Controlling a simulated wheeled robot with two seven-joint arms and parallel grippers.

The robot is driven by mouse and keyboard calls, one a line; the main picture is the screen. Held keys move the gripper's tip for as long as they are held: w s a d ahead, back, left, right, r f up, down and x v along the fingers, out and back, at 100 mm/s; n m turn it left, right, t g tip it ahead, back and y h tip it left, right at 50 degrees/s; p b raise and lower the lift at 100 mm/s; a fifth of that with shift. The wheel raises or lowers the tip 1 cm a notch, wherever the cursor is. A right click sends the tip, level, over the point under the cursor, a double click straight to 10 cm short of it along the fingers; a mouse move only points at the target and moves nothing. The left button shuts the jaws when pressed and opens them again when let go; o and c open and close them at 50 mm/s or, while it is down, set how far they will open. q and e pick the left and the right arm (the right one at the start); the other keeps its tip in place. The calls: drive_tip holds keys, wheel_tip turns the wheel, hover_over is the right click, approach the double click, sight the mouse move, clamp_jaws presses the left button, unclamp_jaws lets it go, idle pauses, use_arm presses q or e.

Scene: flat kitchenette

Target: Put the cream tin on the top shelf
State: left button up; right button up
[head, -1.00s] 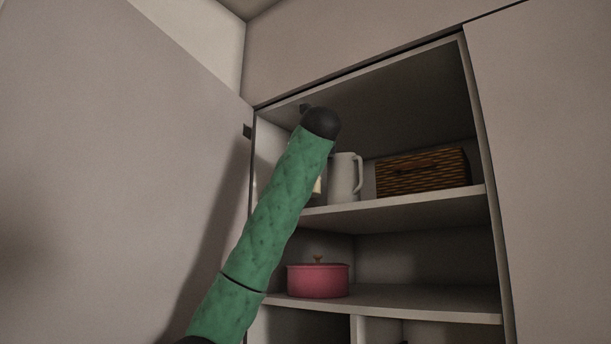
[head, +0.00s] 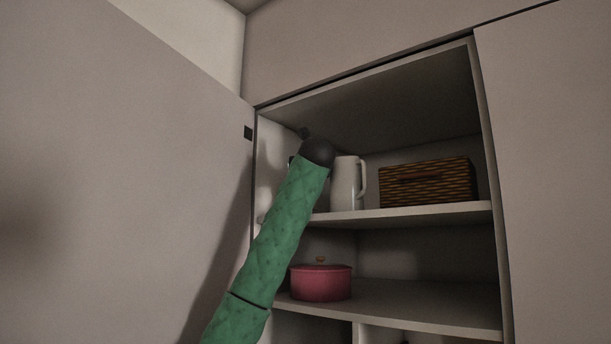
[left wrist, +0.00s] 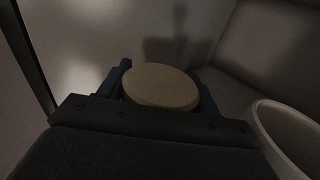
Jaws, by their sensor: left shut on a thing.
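The cream tin (left wrist: 160,86) shows its round pale lid in the left wrist view. My left gripper (left wrist: 163,92) is shut on it, with a dark blue finger on each side. In the head view my green left arm reaches up into the open cupboard and hides the tin and most of the gripper. The top shelf (head: 420,213) holds a white jug and a wicker basket. The tin is at the left part of this shelf, beside the jug. I cannot tell whether its base touches the shelf. My right gripper is not in view.
The white jug (head: 345,184) stands close to the right of my left gripper; its rim also shows in the left wrist view (left wrist: 290,130). The wicker basket (head: 427,183) is further right. A red pot (head: 321,283) sits on the shelf below. The open door (head: 130,170) is at the left.

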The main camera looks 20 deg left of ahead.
use_arm(q)
drive_tip(key=shift+w+a+f+p, duration=0.1)
drive_tip(key=shift+w+f+p, duration=0.1)
drive_tip(key=shift+f, duration=0.15)
drive_tip(key=shift+w+a+f+p, duration=0.1)
drive_tip(key=shift+f+p, duration=0.1)
drive_tip(key=shift+f, duration=0.1)
drive_tip(key=shift+s+f, duration=0.15)
drive_tip(key=shift+f, duration=0.1)
drive_tip(key=shift+d, duration=0.1)
drive_tip(key=shift+s, duration=0.1)
drive_tip(key=shift+f, duration=0.1)
drive_tip(key=o, duration=1)
drive_tip(key=shift+o, duration=0.2)
